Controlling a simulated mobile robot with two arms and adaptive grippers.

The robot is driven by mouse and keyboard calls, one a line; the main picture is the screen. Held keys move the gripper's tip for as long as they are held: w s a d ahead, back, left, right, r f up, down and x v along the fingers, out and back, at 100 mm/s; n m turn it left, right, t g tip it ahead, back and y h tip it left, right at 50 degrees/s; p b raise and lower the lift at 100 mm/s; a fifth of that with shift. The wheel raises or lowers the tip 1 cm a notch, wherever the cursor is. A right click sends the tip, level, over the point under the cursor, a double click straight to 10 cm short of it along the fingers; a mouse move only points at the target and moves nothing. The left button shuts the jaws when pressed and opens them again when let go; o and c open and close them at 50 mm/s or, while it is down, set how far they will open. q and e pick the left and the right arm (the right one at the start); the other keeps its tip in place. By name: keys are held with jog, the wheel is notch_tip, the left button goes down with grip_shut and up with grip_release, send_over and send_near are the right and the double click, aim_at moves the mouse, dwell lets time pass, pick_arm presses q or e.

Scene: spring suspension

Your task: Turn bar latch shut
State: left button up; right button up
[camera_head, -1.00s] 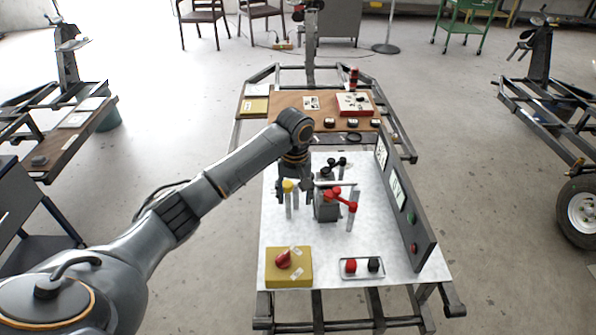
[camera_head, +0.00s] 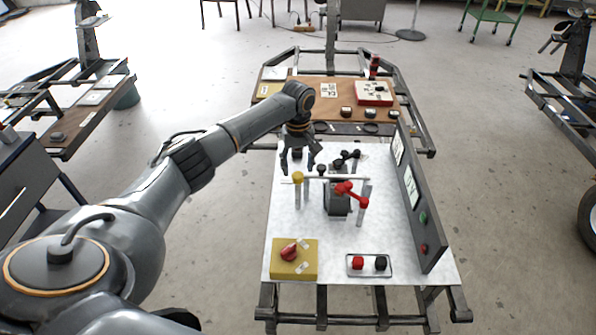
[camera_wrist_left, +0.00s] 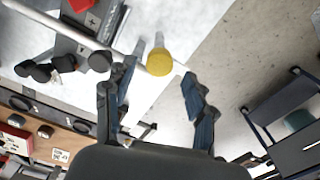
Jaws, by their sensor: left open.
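The pale bar (camera_head: 335,178) lies roughly crosswise over the white board, near a yellow knob (camera_head: 298,177) on a short post and a grey block (camera_head: 338,203) with a red handle (camera_head: 350,192). I cannot tell which of these is the latch's moving part. My left gripper (camera_head: 299,162) is open and empty just beyond the yellow knob. In the left wrist view the yellow knob (camera_wrist_left: 159,62) shows between the open fingers (camera_wrist_left: 153,82), and the bar (camera_wrist_left: 60,20) runs to the upper left. Any contact is unclear. My right gripper is out of view.
Black knobs (camera_head: 346,160) stand close to the right of the gripper. A grey upright panel (camera_head: 420,205) edges the white board (camera_head: 285,220) on the right. A yellow box with a red knob (camera_head: 293,260) and a small tray (camera_head: 369,264) are at the near edge.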

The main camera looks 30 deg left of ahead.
aim_at(298, 175)
pick_arm(q)
jog(key=shift+f, duration=1.55)
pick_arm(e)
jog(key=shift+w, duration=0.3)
pick_arm(q)
jog(key=shift+c, duration=0.2)
jog(key=c, duration=1.1)
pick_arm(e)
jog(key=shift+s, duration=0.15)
